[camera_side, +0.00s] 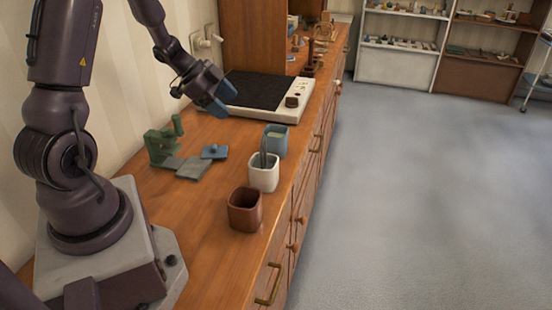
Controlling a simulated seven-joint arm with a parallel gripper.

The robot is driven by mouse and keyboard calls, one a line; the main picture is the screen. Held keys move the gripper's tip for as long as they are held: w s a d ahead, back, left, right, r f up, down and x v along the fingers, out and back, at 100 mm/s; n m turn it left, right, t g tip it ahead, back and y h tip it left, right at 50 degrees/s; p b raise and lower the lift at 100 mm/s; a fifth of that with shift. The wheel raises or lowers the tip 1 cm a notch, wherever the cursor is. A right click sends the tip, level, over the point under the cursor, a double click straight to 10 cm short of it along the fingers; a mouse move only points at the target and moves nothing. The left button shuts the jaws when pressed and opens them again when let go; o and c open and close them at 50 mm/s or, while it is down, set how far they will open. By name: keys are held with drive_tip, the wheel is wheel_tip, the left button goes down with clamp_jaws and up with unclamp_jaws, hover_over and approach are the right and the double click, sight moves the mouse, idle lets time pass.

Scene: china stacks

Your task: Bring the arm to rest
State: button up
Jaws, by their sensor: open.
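My gripper (222,103) has blue fingertips and is open. It hangs above the wooden counter (150,222), near the front left corner of a black-topped device. I see nothing between its fingers. My arm stands at the left of the picture and reaches over the counter.
Blue (275,143), white (264,178) and brown (245,214) cups stand along the counter's front edge; the white one holds something greenish. A green stand (163,143), grey plate (195,168) and blue piece (215,152) lie left. The black-topped device (290,113) is behind.

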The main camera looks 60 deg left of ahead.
drive_tip(key=a+r+n+y, duration=0.5)
drive_tip(key=y, duration=0.3)
drive_tip(key=s+d+r+n+g+y, duration=0.2)
drive_tip(key=d+r+n, duration=0.1)
drive_tip(key=r, duration=0.1)
drive_tip(key=s+d+r+h, duration=0.2)
drive_tip(key=s+d, duration=0.1)
drive_tip(key=d, duration=0.5)
drive_tip(key=s+d+r+h, duration=0.2)
drive_tip(key=s+d+r, duration=0.1)
drive_tip(key=d, duration=0.5)
drive_tip(key=s+d+r+h, duration=0.2)
drive_tip(key=s+d, duration=0.2)
drive_tip(key=d, duration=0.5)
drive_tip(key=shift+r+h, duration=0.3)
drive_tip(key=shift+r, duration=0.1)
drive_tip(key=shift+a, duration=0.1)
drive_tip(key=shift+c, duration=0.5)
